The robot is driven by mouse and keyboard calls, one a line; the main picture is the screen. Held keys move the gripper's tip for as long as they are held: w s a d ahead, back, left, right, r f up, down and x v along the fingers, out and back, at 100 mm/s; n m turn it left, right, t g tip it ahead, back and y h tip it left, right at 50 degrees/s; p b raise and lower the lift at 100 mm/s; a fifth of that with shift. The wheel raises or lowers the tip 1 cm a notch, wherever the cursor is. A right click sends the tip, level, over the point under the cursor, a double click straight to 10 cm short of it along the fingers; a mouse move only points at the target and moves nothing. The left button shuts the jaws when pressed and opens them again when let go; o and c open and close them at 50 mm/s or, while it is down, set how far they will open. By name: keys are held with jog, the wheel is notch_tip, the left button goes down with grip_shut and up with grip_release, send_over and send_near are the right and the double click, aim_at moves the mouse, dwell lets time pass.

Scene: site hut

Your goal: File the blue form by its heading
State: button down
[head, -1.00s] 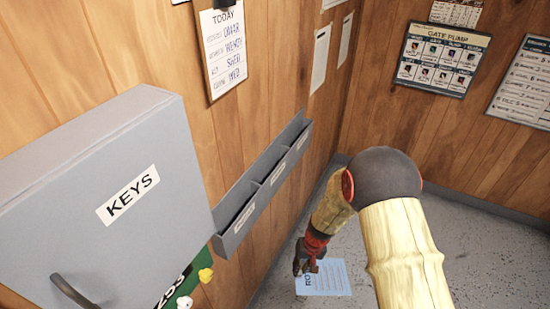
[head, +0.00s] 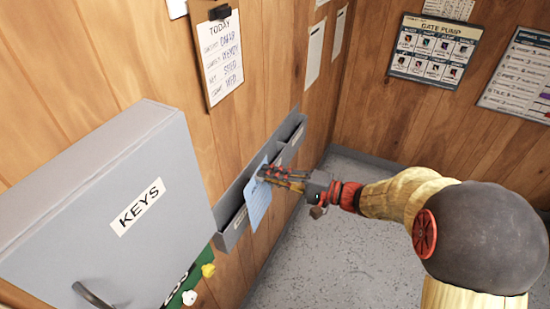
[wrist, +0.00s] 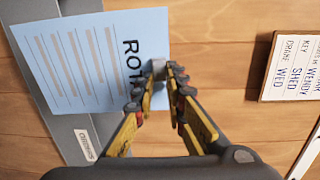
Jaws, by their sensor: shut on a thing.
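My gripper (head: 268,173) is shut on the blue form (head: 257,204) at its heading edge. In the wrist view, the form (wrist: 88,62) carries a dark heading starting "ROT", with the rest hidden by the fingers (wrist: 160,75). The grey wall rack (head: 231,239) has several labelled compartments. In the head view the form hangs tilted across the rack, covering part of its front near the middle. I cannot tell whether its lower edge is inside a compartment. A rack label (wrist: 86,143) beside the form is too small to read surely.
The grey KEYS cabinet (head: 110,225) juts out at the left, near the rack. A TODAY clipboard (head: 221,60) hangs above the rack. The gate pump poster (head: 435,50) is on the far wall. The floor (head: 350,255) is clear where seen.

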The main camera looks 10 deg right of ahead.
notch_tip(320, 180, up, 5)
jog(key=d+t, duration=0.1)
jog(key=f+p+x, duration=0.1)
jog(key=x, duration=0.7)
jog(key=shift+w+d+m+p, duration=0.15)
jog(key=shift+w+m+p, duration=0.25)
jog(key=shift+w, duration=0.1)
jog(key=shift+w+a+b, duration=0.25)
jog(key=shift+a+b, duration=0.15)
jog(key=shift+b, duration=0.2)
jog(key=shift+b, duration=1.05)
dwell(1.0)
jog(key=shift+f, duration=0.1)
jog(key=shift+f+b, duration=1.45)
jog(key=shift+b, duration=0.7)
jog(key=shift+f+b, duration=1.55)
jog(key=shift+b, duration=0.5)
